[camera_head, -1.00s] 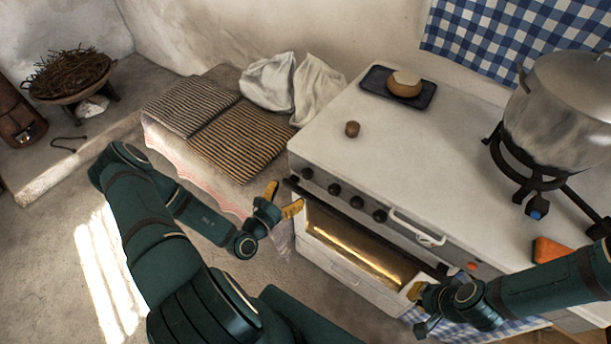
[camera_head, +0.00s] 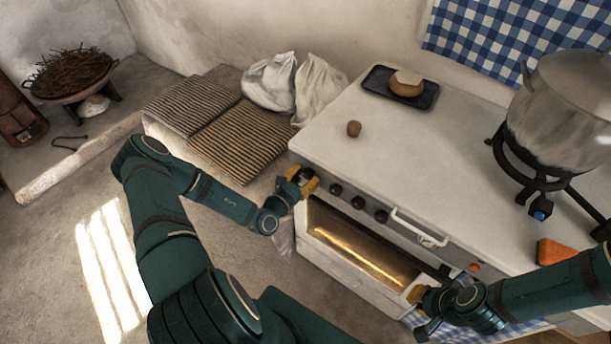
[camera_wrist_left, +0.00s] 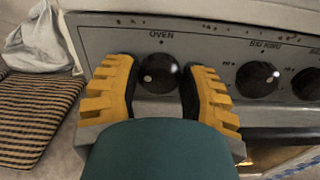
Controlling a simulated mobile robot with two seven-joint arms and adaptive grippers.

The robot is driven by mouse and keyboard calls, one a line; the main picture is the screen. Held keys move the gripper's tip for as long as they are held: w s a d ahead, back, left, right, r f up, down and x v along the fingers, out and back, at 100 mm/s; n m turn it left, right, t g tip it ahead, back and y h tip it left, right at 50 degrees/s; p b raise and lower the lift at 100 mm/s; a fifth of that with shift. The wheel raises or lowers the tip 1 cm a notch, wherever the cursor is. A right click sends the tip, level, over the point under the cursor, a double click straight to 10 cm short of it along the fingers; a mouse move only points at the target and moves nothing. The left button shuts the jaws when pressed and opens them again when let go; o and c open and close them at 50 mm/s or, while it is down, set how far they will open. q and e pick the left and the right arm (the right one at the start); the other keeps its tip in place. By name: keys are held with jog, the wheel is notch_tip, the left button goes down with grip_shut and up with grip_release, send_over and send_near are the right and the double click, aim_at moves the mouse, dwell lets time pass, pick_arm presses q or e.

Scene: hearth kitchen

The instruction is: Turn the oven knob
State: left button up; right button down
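The oven knob (camera_wrist_left: 157,74) is a round black knob under the word OVEN on the stove's grey front panel, in the left wrist view. A small pale mark shows at its lower left. My left gripper (camera_wrist_left: 157,80) is open, with one yellow finger on each side of the knob. Whether either finger touches it I cannot tell. In the head view the left gripper (camera_head: 303,181) is at the left end of the panel and largely hides this knob. My right gripper (camera_head: 416,294) is by the oven's lower right; its opening is not clear.
More black knobs (camera_head: 358,202) follow to the right, then a white handle (camera_head: 418,227). The oven opening (camera_head: 360,245) glows below. A large pot (camera_head: 565,105) stands on the stove top (camera_head: 440,150). Striped cushions (camera_head: 235,140) lie left of the stove.

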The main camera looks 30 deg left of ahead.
pick_arm(q)
jog(key=c, duration=0.5)
jog(key=shift+r+n+p, duration=0.1)
jog(key=shift+n+p, duration=1)
jog(key=shift+n, duration=0.2)
jog(key=n+p, duration=0.1)
jog(key=n, duration=0.1)
jog(key=shift+n, duration=0.4)
jog(key=n+p, duration=0.2)
jog(key=n, duration=0.2)
jog(key=shift+n, duration=2.2)
